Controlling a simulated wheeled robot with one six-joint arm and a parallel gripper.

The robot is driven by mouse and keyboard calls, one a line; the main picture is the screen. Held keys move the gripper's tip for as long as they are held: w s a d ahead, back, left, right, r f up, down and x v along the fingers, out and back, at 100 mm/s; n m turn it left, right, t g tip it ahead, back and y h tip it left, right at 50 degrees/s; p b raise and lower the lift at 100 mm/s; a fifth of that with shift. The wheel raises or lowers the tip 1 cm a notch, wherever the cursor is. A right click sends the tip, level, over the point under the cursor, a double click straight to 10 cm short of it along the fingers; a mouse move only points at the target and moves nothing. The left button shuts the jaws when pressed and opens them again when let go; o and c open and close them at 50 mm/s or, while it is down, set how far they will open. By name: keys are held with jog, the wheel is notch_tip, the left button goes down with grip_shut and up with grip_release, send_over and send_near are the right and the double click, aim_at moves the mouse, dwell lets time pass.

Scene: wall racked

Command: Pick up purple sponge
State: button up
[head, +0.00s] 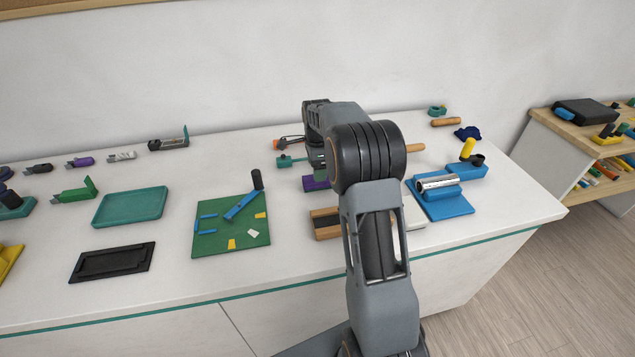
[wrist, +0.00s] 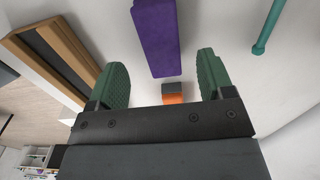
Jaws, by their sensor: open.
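The purple sponge (head: 315,183) lies on the white counter, partly hidden by my arm in the head view. In the wrist view the purple sponge (wrist: 154,36) is a long block at the top middle, its near end lined up with the gap between my fingers. My gripper (wrist: 162,66) is open, with a green pad on either side and nothing held. I cannot tell how far above the sponge it is. In the head view my arm hides most of the gripper.
A wood-edged block with a dark middle (wrist: 48,52) lies left of the gripper. A teal rod (wrist: 269,28) lies to the right. A small orange-and-grey piece (wrist: 173,97) shows between the fingers. A green board (head: 214,238) and blue stand (head: 444,204) flank my arm.

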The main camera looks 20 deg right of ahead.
aim_at(309, 185)
jog(key=shift+d+f+p, duration=0.15)
jog(key=shift+f+p, duration=0.45)
jog(key=shift+f, duration=2)
jog(key=c, duration=1)
